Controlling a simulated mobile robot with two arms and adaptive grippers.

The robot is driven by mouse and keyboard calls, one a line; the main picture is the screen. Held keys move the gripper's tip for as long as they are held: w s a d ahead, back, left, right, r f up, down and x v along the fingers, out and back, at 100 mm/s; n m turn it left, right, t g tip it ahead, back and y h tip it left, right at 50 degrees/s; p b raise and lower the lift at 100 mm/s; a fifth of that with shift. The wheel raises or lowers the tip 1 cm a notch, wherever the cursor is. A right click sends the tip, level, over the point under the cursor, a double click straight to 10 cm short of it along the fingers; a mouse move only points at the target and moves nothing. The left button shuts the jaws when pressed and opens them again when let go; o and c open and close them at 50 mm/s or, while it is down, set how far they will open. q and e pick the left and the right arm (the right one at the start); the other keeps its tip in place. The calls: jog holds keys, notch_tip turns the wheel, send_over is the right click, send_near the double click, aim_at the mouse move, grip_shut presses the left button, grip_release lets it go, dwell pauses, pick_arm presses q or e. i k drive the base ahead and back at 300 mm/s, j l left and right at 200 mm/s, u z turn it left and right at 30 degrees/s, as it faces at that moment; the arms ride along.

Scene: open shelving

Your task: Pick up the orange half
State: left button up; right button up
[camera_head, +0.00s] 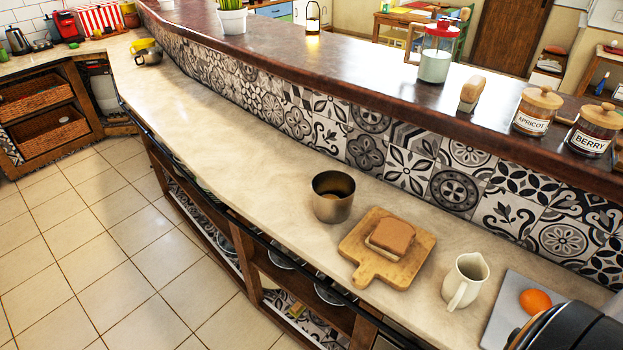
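The orange half (535,301) lies on a grey board (497,318) at the right end of the stone counter. It looks round and bright orange; I cannot tell which side is its cut face. A dark, rounded shape at the bottom right corner stands in front of part of the board. Neither of my grippers shows in the head view.
A cream pitcher (465,282) stands just left of the grey board. Further left are a wooden board (363,268) with bread slices (391,236) and a metal pot (333,196). A raised dark ledge (390,90) with jars runs behind.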

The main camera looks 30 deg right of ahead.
aim_at(533, 302)
jog(key=z, duration=2.55)
